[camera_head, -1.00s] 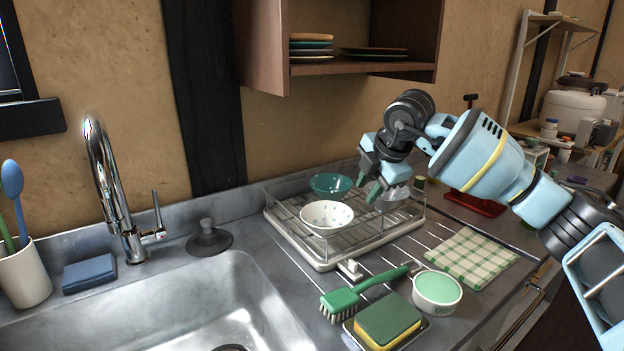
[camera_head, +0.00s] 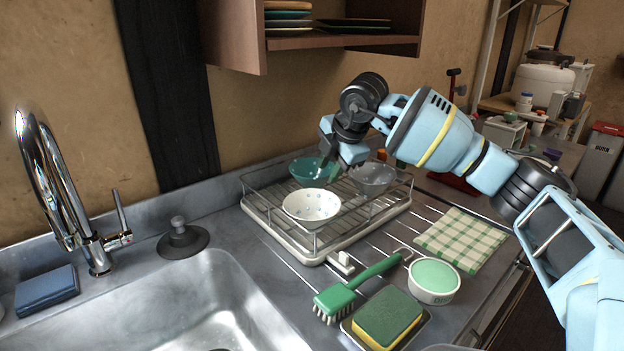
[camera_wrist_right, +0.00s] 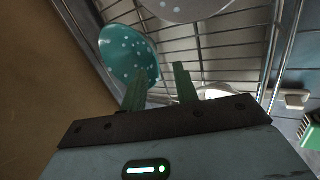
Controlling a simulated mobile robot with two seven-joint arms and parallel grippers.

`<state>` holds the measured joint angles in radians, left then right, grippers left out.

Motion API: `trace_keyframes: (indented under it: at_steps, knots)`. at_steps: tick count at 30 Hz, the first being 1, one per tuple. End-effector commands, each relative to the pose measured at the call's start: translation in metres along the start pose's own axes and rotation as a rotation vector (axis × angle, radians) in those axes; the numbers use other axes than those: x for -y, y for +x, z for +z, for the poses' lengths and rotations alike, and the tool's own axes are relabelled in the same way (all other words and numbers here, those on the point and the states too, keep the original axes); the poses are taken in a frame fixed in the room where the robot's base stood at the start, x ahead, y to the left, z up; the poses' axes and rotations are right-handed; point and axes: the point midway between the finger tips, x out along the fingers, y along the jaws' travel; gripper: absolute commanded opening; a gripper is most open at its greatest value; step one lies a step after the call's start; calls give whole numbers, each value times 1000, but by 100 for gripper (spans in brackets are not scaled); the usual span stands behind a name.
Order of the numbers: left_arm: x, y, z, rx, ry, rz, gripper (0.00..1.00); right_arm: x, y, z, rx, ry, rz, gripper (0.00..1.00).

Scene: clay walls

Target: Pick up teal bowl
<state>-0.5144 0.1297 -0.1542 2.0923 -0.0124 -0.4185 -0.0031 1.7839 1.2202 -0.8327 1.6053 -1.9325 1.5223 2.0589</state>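The teal bowl (camera_head: 305,170) sits upright in the back of the wire dish rack (camera_head: 290,243). In the right wrist view the teal bowl (camera_wrist_right: 128,52) is speckled with white dots and lies at the upper left. My right gripper (camera_head: 327,172) is over the bowl's right side, hiding part of it. In the wrist view its two green fingers (camera_wrist_right: 160,82) are apart with nothing between them; the left finger overlaps the bowl's lower rim. I cannot tell whether it touches. My left gripper is in neither view.
A white speckled bowl (camera_head: 311,206) stands in front of the teal bowl, and a grey bowl (camera_head: 373,178) to its right. The cabinet shelf (camera_head: 340,41) is above. A green brush (camera_head: 335,300), sponge (camera_head: 387,317) and checked cloth (camera_head: 461,238) lie in front.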

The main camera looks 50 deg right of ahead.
Motion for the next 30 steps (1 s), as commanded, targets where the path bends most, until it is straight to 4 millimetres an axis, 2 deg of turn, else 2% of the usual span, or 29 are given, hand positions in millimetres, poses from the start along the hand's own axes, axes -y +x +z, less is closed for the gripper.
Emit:
trace_keyframes:
  at_steps: [12,20,21,27,30]
  knots:
    - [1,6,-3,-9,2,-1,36,-5,48,1,1,-1,-1,30]
    - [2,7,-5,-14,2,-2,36,-6,51,1,0,0,1,30]
    - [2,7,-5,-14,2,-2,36,-6,51,1,0,0,1,29]
    - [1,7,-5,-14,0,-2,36,-6,51,1,0,0,1,2]
    - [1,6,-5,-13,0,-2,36,-6,51,1,0,0,0,0]
